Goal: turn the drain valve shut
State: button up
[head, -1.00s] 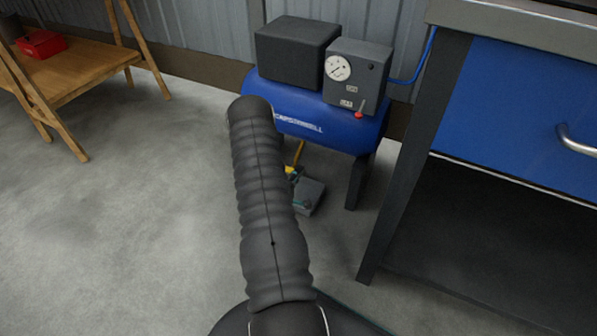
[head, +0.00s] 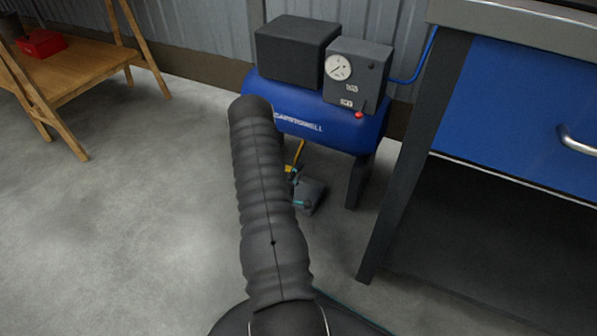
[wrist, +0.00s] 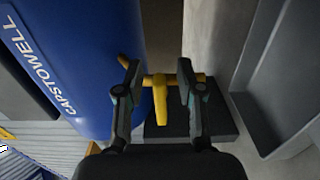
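The blue compressor tank (head: 320,128) stands by the wall. A yellow valve part (head: 299,152) shows below it in the head view, partly hidden by my arm. In the wrist view the yellow valve (wrist: 160,95) has a crossbar and a stem pointing down the picture, over a dark slab (wrist: 215,125). My gripper (wrist: 157,75) is open, with one finger on each side of the stem. The right finger overlaps the crossbar; I cannot tell whether it touches. A small orange-yellow piece (wrist: 123,61) shows at the left fingertip.
A gauge box (head: 357,72) with a red knob (head: 359,115) sits on the tank beside a black box (head: 297,52). A workbench with a blue drawer (head: 520,115) stands close on the right. A wooden rack (head: 85,70) is at left.

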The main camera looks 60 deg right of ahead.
jog(key=s+a, duration=0.1)
jog(key=a, duration=1.1)
jog(key=shift+s, duration=0.15)
